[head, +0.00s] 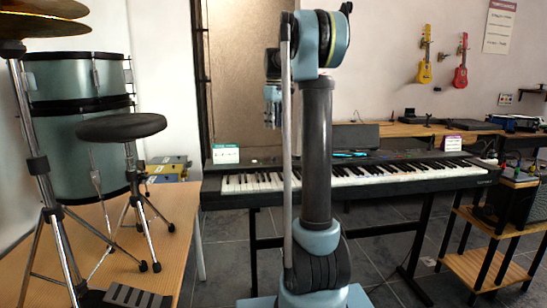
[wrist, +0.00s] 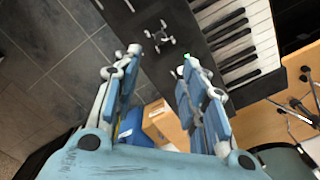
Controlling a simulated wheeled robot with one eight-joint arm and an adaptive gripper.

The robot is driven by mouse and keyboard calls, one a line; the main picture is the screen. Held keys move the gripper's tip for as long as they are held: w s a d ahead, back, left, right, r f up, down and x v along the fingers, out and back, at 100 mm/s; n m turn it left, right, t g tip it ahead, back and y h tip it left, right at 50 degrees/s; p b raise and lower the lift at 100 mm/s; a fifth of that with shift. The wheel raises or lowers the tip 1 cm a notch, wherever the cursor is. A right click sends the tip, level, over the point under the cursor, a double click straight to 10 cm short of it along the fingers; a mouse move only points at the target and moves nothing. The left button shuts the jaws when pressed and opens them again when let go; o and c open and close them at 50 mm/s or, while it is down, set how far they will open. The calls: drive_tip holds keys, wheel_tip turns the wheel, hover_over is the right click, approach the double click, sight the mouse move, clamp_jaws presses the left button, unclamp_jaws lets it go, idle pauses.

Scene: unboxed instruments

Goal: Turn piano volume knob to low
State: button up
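The black digital piano (head: 350,184) stands on a dark stand across the middle of the head view. In the wrist view, the piano's left end (wrist: 187,30) shows with part of its keys. A small silvery cross-shaped part (wrist: 159,36) sits on its black top and looks like the volume knob; its setting cannot be read. My gripper (head: 272,105) hangs above the piano's left part in the head view, pointing down. In the wrist view my gripper (wrist: 161,57) is open and empty, with the cross-shaped part just beyond the gap between its fingertips, apparently apart from them.
A small white card (head: 226,154) stands at the piano's left end. A drum set with a round stool (head: 121,127) stands on a wooden platform (head: 180,222) at left. A wooden shelf unit (head: 487,268) is at right. My arm hides part of the keyboard.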

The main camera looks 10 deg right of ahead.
sight(274, 158)
wheel_tip(274, 158, down, 15)
drive_tip(key=shift+f, duration=0.1)
idle(0.4)
drive_tip(key=shift+c, duration=0.3)
clamp_jaws()
